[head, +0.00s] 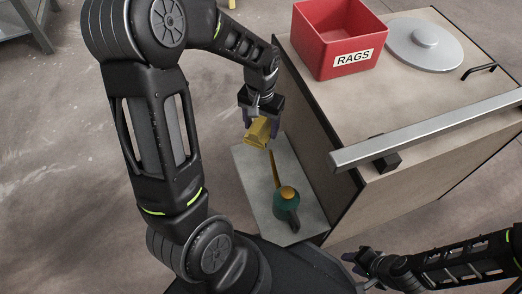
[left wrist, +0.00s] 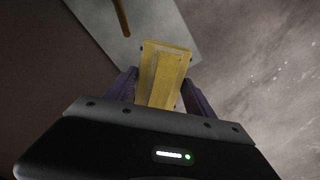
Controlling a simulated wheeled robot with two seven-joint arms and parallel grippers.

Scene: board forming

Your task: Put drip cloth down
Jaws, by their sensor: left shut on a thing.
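The drip cloth (head: 257,131) is a yellow folded piece; it also shows in the left wrist view (left wrist: 163,75). My left gripper (head: 260,122) is shut on it, with a purple finger (left wrist: 122,86) on each side. The cloth is over the far part of a pale grey slab (head: 250,170), beyond the tip of an oil can's yellow spout. The green oil can (head: 286,208) with a yellow cap stands on the near part of the slab. My right gripper (head: 358,270) is at the bottom, empty, its fingers apart.
A wooden cabinet (head: 310,150) stands right of the slab, with a metal bar (head: 430,130) along its near edge. On its top are a red RAGS bin (head: 340,50), a round grey lid (head: 424,50) and a black handle (head: 479,69).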

